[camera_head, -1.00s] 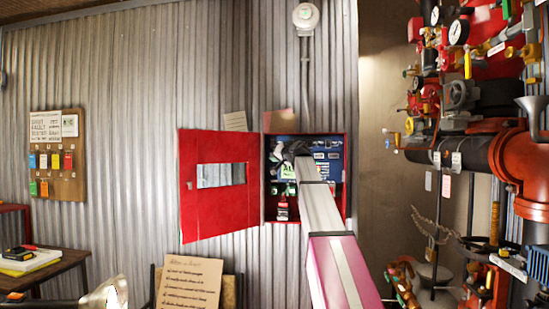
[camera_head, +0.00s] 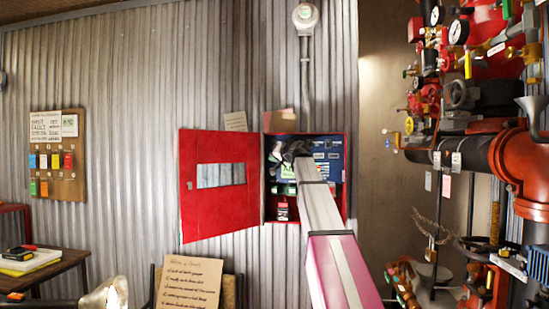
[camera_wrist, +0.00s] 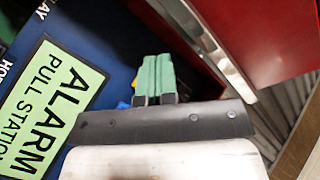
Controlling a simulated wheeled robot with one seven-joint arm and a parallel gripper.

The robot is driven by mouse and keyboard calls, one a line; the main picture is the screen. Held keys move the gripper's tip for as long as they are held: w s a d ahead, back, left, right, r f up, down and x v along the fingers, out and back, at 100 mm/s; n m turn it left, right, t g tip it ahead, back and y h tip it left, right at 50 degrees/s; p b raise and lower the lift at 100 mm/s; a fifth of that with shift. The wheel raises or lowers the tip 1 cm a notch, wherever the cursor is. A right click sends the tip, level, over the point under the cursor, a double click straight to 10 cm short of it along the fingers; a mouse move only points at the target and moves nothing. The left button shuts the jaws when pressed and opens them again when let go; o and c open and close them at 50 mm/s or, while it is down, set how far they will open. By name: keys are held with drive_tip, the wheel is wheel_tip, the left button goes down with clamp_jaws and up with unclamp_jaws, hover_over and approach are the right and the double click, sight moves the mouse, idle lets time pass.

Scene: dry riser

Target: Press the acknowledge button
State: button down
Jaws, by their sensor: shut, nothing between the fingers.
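The red alarm cabinet (camera_head: 347,195) on the corrugated wall is open and holds a dark blue control panel (camera_head: 336,160). The panel also fills the left of the wrist view (camera_wrist: 105,52), with a green "ALARM PULL STATION" label (camera_wrist: 50,112). My gripper (camera_head: 287,152) is inside the cabinet, in front of the panel's left part. In the wrist view, its green fingers (camera_wrist: 155,78) are shut together and empty, over the panel's edge near the red cabinet side. A small blue and yellow part (camera_wrist: 124,105) shows beside the fingers. I cannot make out which button is the acknowledge button.
The red cabinet door (camera_head: 213,218) stands open to the left. Red and black pipework with gauges (camera_head: 458,32) and valves stands at the right. A handwritten board (camera_head: 190,283) is below the door, and a tag board (camera_head: 58,185) hangs on the left wall.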

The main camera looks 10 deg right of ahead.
drive_tip(key=shift+s, duration=0.15)
drive_tip(key=s, duration=0.1)
drive_tip(key=s+a, duration=0.1)
drive_tip(key=s, duration=0.2)
drive_tip(key=shift+s+a, duration=0.25)
idle(0.6)
drive_tip(key=s+a+f+g+h, duration=0.1)
drive_tip(key=s+f+g, duration=0.15)
drive_tip(key=f, duration=1.15)
drive_tip(key=s+f+g+h, duration=0.1)
drive_tip(key=s+f+g, duration=0.15)
drive_tip(key=f, duration=1.05)
drive_tip(key=s+a+f+g+h, duration=0.1)
drive_tip(key=s+f+g, duration=0.15)
drive_tip(key=f, duration=1.15)
drive_tip(key=s+d+f+n+g+h, duration=0.2)
drive_tip(key=s+f+g+h, duration=0.2)
drive_tip(key=s+f, duration=2.3)
wheel_tip(320, 180, down, 3)
drive_tip(key=g, duration=0.3)
drive_tip(key=shift+s+d, duration=0.15)
drive_tip(key=shift+s, duration=0.15)
